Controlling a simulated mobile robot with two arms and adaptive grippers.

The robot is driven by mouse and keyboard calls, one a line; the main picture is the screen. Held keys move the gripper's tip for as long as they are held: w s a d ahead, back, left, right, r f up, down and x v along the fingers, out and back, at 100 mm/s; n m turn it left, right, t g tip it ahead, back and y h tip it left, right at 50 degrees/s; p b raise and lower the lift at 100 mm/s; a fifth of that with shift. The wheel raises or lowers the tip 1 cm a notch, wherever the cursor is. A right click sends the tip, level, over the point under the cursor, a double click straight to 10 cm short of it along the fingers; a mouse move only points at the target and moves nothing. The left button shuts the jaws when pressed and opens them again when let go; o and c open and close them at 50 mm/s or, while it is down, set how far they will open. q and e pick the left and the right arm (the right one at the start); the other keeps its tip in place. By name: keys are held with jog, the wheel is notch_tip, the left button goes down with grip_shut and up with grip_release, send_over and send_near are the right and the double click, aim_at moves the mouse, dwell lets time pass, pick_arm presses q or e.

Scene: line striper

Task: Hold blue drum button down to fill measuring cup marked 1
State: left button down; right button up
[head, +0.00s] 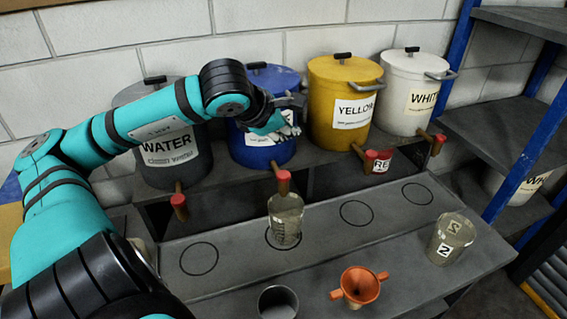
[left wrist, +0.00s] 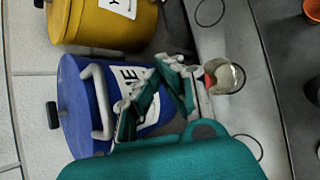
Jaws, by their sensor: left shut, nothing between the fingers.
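The blue drum (head: 254,152) stands on the shelf. Its spigot with a red button (head: 283,176) points out over the lower bench; a red part also shows in the left wrist view (left wrist: 209,80). A clear measuring cup (head: 285,222) stands upright under this spigot on a drawn circle; I cannot read its number or tell its fill level. My left gripper (head: 290,124) is shut and empty, in front of the blue drum and above the spigot. In the left wrist view the fingers (left wrist: 178,72) hide part of the drum's label. My right gripper is not in view.
The water drum (head: 170,160), yellow drum (head: 340,105) and white drum (head: 410,95) stand beside the blue one with their own spigots. Other bench circles are empty.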

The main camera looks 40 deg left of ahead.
pick_arm(q)
jog(key=b, duration=0.2)
send_over(286, 175)
notch_tip(286, 175, down, 6)
jog(key=shift+s+f, duration=0.1)
jog(key=shift+f, duration=0.05)
notch_tip(286, 175, down, 3)
jog(key=b, duration=0.3)
jog(key=shift+b, duration=0.35)
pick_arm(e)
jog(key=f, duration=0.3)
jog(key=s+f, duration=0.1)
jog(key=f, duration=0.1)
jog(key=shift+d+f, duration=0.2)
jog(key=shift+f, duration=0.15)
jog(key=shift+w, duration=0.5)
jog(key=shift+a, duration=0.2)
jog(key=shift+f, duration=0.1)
